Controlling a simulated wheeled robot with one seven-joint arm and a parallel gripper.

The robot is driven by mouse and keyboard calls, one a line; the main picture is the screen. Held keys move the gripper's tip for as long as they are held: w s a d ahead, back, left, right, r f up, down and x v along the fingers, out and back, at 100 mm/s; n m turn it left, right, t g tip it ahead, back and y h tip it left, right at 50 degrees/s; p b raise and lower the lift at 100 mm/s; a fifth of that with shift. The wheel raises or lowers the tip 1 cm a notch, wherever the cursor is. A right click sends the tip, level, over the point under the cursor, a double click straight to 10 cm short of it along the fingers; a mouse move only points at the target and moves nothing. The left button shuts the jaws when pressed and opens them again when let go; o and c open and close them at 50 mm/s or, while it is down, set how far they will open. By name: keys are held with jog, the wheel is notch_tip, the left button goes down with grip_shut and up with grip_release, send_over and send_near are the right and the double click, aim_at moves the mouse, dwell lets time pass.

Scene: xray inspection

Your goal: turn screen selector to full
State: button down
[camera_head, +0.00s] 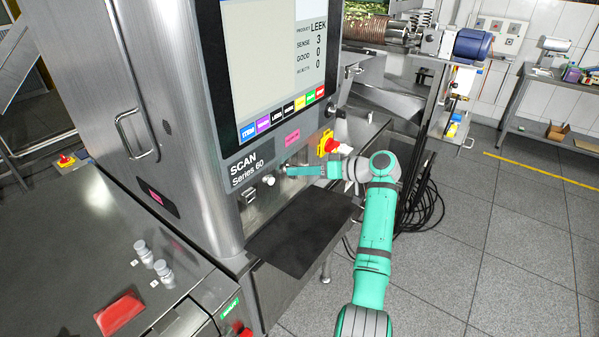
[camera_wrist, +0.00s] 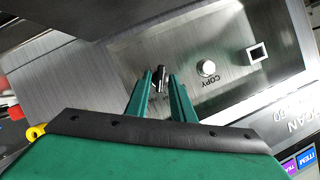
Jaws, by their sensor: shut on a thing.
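The screen selector (camera_wrist: 160,77) is a small dark knob on the steel control panel. In the wrist view it sits between the tips of my two green fingers. My gripper (camera_wrist: 162,86) is shut on it, with the fingers on either side of the knob. In the head view my gripper (camera_head: 287,171) reaches in from the right to the panel below the monitor, and its tips largely hide the selector. No position label can be read around the selector, so its setting cannot be told.
A yellow-and-red switch (camera_head: 325,144) is just above my gripper in the head view. The monitor (camera_head: 268,60) stands above the panel, and a dark shelf (camera_head: 300,240) juts out below.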

jog(key=shift+d+m+g+y, duration=0.15)
jog(key=shift+m+g+y, duration=0.3)
jog(key=shift+m, duration=0.45)
jog(key=shift+w, duration=0.1)
jog(key=c, duration=1.8)
grip_release()
jog(key=shift+f, duration=0.1)
jog(key=shift+c, duration=0.2)
jog(key=shift+d, duration=0.1)
jog(key=v, duration=1)
jog(key=shift+s+d, duration=0.2)
jog(key=shift+d, duration=0.1)
